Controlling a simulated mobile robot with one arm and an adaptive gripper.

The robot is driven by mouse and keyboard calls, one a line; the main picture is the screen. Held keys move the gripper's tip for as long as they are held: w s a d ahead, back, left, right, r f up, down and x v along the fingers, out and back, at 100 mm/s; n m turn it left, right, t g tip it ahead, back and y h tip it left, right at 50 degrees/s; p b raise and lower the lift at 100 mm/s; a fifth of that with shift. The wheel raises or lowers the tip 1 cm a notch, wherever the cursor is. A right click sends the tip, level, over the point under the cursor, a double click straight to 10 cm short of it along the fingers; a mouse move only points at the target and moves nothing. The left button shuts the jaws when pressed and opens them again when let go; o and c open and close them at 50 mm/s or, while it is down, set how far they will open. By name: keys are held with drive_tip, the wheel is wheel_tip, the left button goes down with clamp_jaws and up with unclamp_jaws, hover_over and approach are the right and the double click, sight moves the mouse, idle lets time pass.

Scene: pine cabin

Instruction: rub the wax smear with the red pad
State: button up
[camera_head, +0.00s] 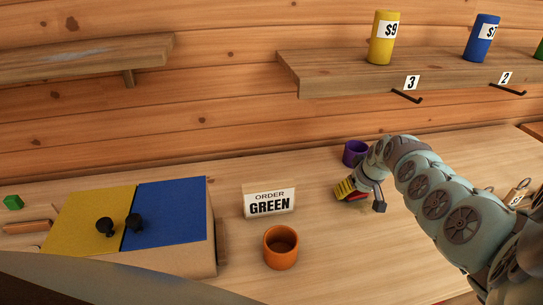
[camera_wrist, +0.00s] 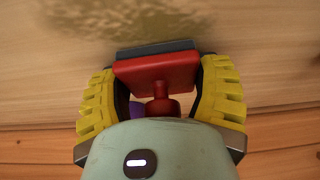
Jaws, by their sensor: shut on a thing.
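The red pad (camera_wrist: 155,72) is held between the yellow ribbed fingers of my gripper (camera_wrist: 160,95) in the wrist view. It has a red body and knob and a grey face. The wax smear (camera_wrist: 130,18) is a brownish-yellow patch on the wooden table, right at the pad's grey edge; I cannot tell whether the pad touches it. In the head view my gripper (camera_head: 355,191) is low over the table at the right, with a bit of the red pad (camera_head: 357,197) showing. The smear is mostly hidden by the gripper there.
A purple cup (camera_head: 355,153) stands just behind my gripper. An orange cup (camera_head: 281,247) stands to the front left, near an "ORDER GREEN" sign (camera_head: 269,202). A box with yellow and blue lids (camera_head: 165,218) is at left. A shelf (camera_head: 430,70) with cans is above.

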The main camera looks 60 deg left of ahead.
drive_tip(key=shift+f, duration=0.25)
drive_tip(key=shift+r, duration=0.15)
